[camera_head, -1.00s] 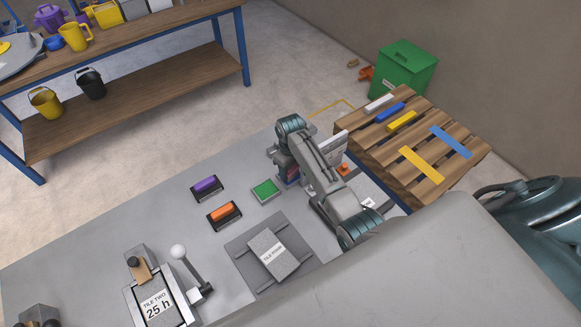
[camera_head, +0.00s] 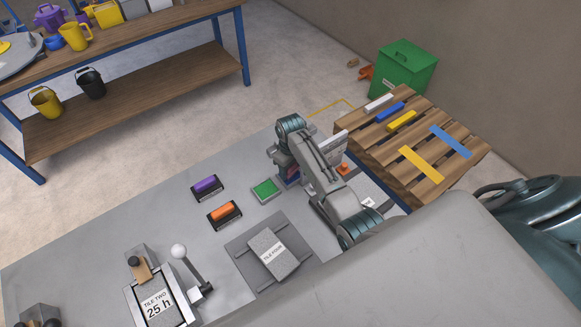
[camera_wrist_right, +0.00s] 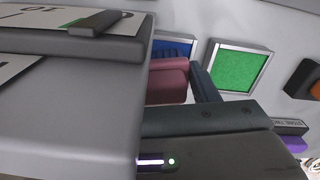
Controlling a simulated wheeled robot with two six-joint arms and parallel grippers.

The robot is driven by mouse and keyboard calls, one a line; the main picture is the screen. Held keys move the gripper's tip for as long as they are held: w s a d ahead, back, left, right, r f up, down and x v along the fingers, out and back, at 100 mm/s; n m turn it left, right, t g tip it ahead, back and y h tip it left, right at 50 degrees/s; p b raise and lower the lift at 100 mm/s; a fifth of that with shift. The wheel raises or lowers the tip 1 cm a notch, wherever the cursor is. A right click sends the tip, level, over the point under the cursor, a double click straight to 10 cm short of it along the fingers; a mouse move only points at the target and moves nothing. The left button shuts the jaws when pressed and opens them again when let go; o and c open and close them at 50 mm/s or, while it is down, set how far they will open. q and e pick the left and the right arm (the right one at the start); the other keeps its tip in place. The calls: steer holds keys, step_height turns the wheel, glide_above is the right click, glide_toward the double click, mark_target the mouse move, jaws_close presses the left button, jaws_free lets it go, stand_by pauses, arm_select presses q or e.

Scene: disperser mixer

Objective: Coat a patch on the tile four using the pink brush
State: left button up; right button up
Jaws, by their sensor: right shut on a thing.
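Tile four (camera_head: 265,245) is a grey slab with a white label. It lies on a darker square plate (camera_head: 241,256) on the grey bench, near the bottom middle of the head view. My right gripper (camera_head: 289,179) is beyond the tile, low beside a green pad. It is shut on the pink brush (camera_wrist_right: 168,80), whose dull pink block shows between the dark fingers in the right wrist view. The brush's underside is hidden, and in the head view only a trace of pink shows. My left gripper is out of view.
The green pad (camera_head: 265,189), a purple brush (camera_head: 207,185) and an orange brush (camera_head: 223,212) sit left of the gripper. A blue pad (camera_wrist_right: 175,48) lies behind the pink brush. A lever (camera_head: 180,252) stands by tile two (camera_head: 153,289). A pallet (camera_head: 345,137) is at right.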

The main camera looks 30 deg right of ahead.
steer(key=shift+r, duration=3.4)
